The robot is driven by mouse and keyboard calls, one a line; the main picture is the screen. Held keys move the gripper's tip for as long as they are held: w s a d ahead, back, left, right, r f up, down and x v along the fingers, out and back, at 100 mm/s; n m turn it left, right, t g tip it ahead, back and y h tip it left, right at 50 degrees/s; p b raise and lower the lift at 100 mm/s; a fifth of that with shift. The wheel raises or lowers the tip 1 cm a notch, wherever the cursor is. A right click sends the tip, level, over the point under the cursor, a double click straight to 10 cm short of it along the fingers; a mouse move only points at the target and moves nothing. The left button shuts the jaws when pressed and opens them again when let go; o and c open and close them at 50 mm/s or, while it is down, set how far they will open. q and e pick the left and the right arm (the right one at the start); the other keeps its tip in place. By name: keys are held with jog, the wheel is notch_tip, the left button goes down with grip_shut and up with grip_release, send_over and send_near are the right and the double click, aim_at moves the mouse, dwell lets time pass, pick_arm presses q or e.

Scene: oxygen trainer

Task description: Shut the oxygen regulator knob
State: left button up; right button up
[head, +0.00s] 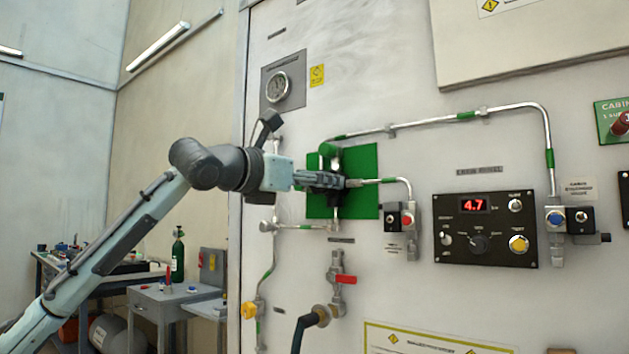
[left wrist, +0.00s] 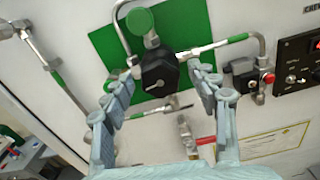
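The regulator is mounted on a green plate (head: 362,204) on the pale wall panel. In the left wrist view, its black faceted knob (left wrist: 158,68) carries a light pointer mark and faces my left gripper (left wrist: 160,76). A round green cap (left wrist: 140,20) sits just above the knob. The gripper is open, with one finger on each side of the knob. I cannot tell whether the fingers touch it. In the head view, my left gripper (head: 325,180) reaches in from the left in front of the plate and hides most of the knob. My right gripper is not in view.
Metal pipes surround the plate, and a small valve with a red button (head: 408,219) is to its right. A black panel (head: 485,230) reads 4.7. Below are a red-handled valve (head: 343,279) and a yellow knob (head: 248,310). A gauge (head: 278,87) is above left.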

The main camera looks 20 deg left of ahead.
pick_arm(q)
jog(key=c, duration=1.1)
